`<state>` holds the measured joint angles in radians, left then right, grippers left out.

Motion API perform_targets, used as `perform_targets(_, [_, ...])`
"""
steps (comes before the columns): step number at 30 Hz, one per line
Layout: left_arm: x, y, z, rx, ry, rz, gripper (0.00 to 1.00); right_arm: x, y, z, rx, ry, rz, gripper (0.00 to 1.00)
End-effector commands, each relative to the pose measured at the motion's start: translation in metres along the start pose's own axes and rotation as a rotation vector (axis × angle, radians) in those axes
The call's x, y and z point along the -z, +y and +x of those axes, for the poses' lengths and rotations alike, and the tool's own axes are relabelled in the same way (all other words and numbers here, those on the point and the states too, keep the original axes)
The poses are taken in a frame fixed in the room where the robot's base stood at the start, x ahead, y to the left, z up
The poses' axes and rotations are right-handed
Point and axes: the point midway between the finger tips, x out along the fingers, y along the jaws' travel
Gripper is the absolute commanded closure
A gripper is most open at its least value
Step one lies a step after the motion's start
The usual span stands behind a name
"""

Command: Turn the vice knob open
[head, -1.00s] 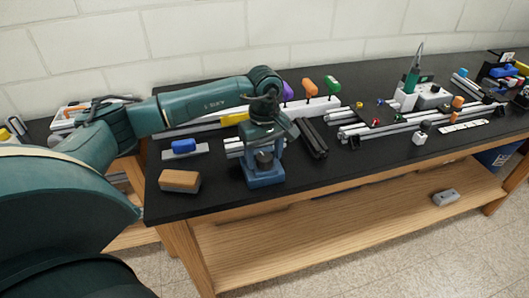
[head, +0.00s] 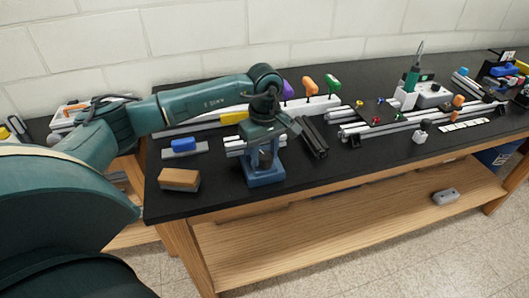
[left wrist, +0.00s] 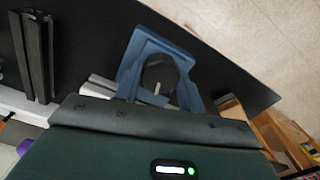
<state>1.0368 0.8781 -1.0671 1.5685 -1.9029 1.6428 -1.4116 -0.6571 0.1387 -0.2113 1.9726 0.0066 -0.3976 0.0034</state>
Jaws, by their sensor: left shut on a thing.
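The blue vice (head: 265,180) stands near the front edge of the black workbench, at the left part of the table in the head view. It also shows in the left wrist view (left wrist: 131,66), beyond my gripper's housing. My left gripper (head: 266,152) points down at the vice from above and is shut on its knob. My right gripper is in neither view.
A wood-backed block (head: 179,180) lies left of the vice. A blue-handled tool (head: 184,146) lies behind it. Dark extrusion bars (head: 313,138) lie close on the right. Colored-handled tools (head: 309,85) stand in a white rack behind. Bare bench top lies right of the vice.

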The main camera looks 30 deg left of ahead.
Motion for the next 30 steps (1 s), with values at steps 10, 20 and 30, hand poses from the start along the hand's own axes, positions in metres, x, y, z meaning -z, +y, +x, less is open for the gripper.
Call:
perform_targets(10, [0.0005, 0.0, 0.0016, -0.001, 0.0, -0.264, 0.84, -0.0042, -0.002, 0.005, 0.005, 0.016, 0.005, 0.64])
perform_targets(20, [0.0006, 0.0002, 0.0008, -0.002, 0.0, -0.578, 0.84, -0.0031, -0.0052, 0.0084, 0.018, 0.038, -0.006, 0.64])
perform_targets(30, [0.0004, 0.0001, 0.0002, -0.002, 0.0, -0.898, 0.84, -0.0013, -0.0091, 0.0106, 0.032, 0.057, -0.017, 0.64])
